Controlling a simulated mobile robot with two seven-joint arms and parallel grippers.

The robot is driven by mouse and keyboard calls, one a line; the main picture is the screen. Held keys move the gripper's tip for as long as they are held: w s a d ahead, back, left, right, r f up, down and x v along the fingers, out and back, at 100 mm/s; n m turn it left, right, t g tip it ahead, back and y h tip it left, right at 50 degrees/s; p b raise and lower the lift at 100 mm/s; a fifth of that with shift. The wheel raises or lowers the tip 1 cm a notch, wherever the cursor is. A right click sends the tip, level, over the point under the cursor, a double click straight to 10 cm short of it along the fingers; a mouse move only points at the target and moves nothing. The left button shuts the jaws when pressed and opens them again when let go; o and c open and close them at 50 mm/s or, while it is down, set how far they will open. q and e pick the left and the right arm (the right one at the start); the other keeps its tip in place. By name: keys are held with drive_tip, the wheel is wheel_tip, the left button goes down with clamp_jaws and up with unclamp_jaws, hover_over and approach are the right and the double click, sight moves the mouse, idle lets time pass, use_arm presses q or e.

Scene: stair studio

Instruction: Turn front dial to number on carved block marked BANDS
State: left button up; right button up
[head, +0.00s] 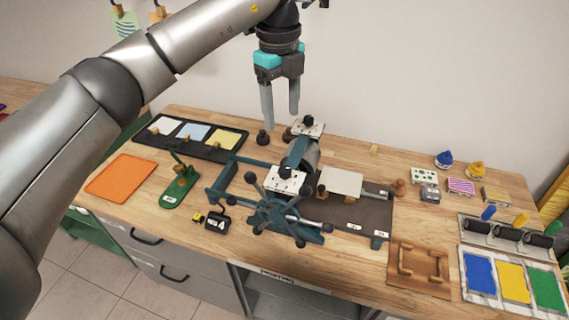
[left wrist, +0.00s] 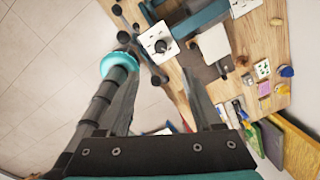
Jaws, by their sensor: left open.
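The press (head: 300,160) has a front dial (head: 286,180), a white square plate with a black knob, just behind the spoked wheel. A similar rear dial (head: 308,127) is at its far end. The front dial also shows in the left wrist view (left wrist: 158,44); its numbers are too small to read. Small carved blocks stand at the right: green-dotted (head: 424,174), grey (head: 430,194), pink-striped (head: 461,187) and yellowish (head: 496,195). I cannot read BANDS on any. My left gripper (head: 281,112) is open and empty, pointing down above the back of the press.
The spoked wheel (head: 278,215) sticks out in front of the front dial. A small black sign (head: 217,221) reading 4 stands left of it. An orange mat (head: 122,177), a green stand (head: 180,185) and an ink tray (head: 505,285) are also on the table.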

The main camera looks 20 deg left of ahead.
sight(285, 169)
use_arm(q)
drive_tip(key=f+p, duration=0.1)
drive_tip(key=f, duration=0.9)
drive_tip(key=f+p, duration=0.1)
drive_tip(key=f, duration=0.4)
drive_tip(key=shift+w+d+p, duration=0.2)
drive_tip(key=shift+w+p, duration=0.05)
drive_tip(key=shift+p, duration=0.05)
clamp_jaws()
